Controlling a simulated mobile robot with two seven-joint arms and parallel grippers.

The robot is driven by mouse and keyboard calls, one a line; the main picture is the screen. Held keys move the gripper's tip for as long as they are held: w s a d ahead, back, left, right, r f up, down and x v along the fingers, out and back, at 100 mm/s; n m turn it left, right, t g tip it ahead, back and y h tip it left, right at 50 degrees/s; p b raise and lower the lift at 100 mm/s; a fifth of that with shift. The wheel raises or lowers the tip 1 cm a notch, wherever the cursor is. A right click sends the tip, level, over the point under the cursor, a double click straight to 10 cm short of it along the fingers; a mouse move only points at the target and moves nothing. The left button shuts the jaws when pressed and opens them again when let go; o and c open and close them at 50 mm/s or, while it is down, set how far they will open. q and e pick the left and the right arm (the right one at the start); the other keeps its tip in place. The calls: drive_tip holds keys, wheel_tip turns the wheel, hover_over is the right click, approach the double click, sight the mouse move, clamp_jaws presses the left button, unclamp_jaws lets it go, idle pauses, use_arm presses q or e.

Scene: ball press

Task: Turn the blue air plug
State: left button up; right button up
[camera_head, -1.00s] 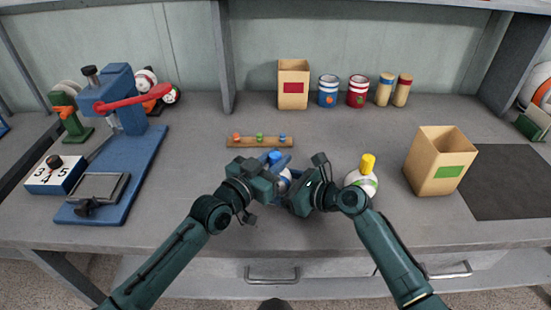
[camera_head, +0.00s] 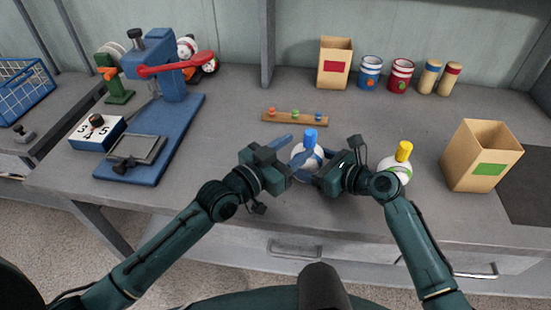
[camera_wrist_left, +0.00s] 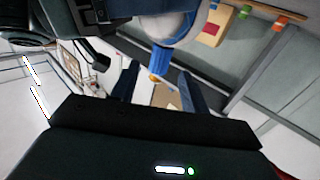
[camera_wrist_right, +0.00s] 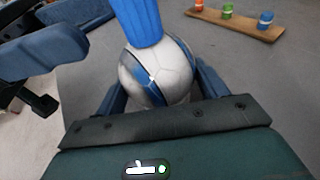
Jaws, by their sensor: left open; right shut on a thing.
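The blue air plug (camera_head: 310,138) stands upright on top of a white ball with blue bands (camera_head: 304,157). It is large in the right wrist view (camera_wrist_right: 137,20) and also shows in the left wrist view (camera_wrist_left: 161,60). My right gripper (camera_head: 316,172) is shut on that ball, with a finger on each side of it in the right wrist view (camera_wrist_right: 158,85). My left gripper (camera_head: 287,146) is open, left of the ball and plug and apart from the plug. In the left wrist view the plug lies beyond the gap between its fingers.
A second ball (camera_head: 396,170) with a yellow plug (camera_head: 404,150) sits just right of my right gripper. A wooden strip with small coloured plugs (camera_head: 295,118) lies behind. A blue press (camera_head: 155,110) stands left, an open box (camera_head: 481,158) right. Bench between press and left gripper is clear.

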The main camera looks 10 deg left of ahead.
use_arm(q)
drive_tip(key=v, duration=0.6)
drive_tip(key=shift+s+a, duration=0.1)
use_arm(e)
drive_tip(key=o, duration=0.9)
drive_tip(key=shift+o, duration=0.2)
